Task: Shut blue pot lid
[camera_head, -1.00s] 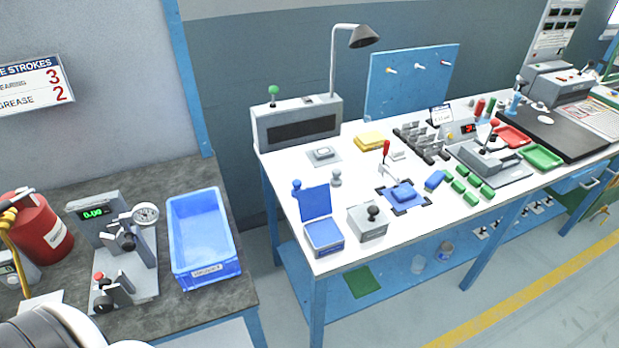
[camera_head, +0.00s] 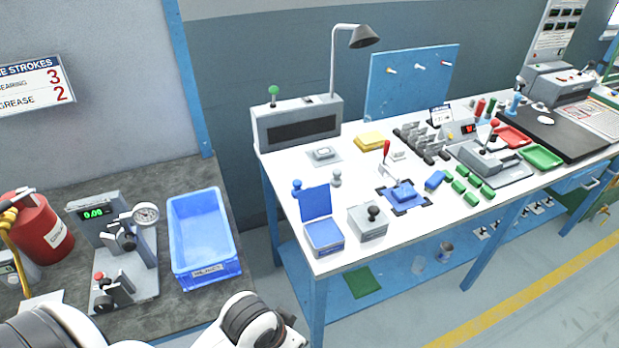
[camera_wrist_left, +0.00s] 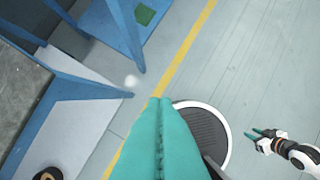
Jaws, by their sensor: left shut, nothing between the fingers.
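The blue pot (camera_head: 324,238) is a small square box at the front left corner of the white bench. Its blue lid (camera_head: 316,202) stands raised, upright at the back of the pot. My left arm reaches in at the bottom of the head view, but its gripper is out of that frame. In the left wrist view my left gripper (camera_wrist_left: 158,102) has its teal fingers pressed together, empty, above the floor and away from the pot. My right gripper (camera_wrist_left: 252,133) is small at the right of that view; its fingertips look apart and empty.
A grey box with a black knob (camera_head: 369,221) stands just right of the pot. A blue peg (camera_head: 297,188) and a grey peg (camera_head: 337,179) stand near the lid. A blue bin (camera_head: 205,238) sits on the dark left table, with a gap between the tables.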

